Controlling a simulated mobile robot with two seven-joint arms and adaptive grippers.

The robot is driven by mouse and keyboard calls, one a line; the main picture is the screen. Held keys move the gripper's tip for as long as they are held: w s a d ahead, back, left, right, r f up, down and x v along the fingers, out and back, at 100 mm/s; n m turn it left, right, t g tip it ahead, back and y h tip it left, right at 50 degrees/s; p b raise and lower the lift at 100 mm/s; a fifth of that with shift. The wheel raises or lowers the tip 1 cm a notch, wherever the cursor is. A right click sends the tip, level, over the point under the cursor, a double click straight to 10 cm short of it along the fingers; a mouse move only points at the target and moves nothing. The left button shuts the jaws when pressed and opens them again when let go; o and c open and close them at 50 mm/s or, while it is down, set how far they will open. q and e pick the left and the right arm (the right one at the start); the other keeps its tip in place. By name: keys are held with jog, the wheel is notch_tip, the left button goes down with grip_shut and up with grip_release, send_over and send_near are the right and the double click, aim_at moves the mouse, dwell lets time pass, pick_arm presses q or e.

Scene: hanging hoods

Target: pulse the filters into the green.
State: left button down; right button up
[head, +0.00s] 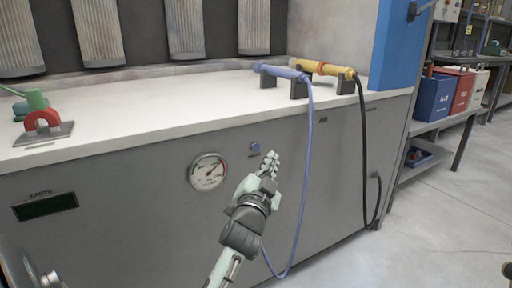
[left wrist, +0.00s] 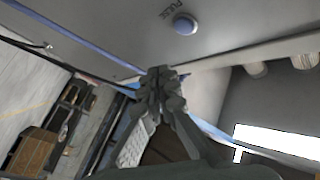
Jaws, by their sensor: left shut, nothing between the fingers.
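Several pleated filters (head: 98,30) hang in a row against the dark back wall in the head view. A round gauge (head: 208,171) with a white face and a coloured arc is on the grey front panel; I cannot read its needle surely. A small blue button (head: 255,147) sits right of the gauge. In the left wrist view the blue button (left wrist: 185,24) shows beside the label PULSE. My left gripper (head: 271,160) is shut and empty, just below and right of the button in the head view, apart from it in the wrist view. My right gripper is not in view.
A blue tool (head: 281,72) and a yellow tool (head: 325,68) rest in holders on the white bench top (head: 165,98). Their blue and black cables hang down the front panel, the blue one just right of my left gripper. A red clamp (head: 42,122) is at left.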

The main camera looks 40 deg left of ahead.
aim_at(255, 147)
pick_arm(q)
jog(key=shift+w+a+p, duration=0.1)
jog(key=shift+w+a, duration=0.2)
jog(key=shift+a, duration=0.4)
jog(key=shift+w+a+p, duration=0.15)
jog(key=shift+w+a, duration=0.1)
jog(key=shift+a, duration=0.45)
jog(key=shift+w+a+p, duration=0.1)
jog(key=shift+w+a, duration=0.2)
jog(key=shift+a, duration=0.4)
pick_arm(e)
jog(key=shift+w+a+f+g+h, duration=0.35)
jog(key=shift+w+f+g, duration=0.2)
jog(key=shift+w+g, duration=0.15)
pick_arm(q)
jog(key=shift+w+a, duration=0.15)
jog(key=shift+a, duration=0.25)
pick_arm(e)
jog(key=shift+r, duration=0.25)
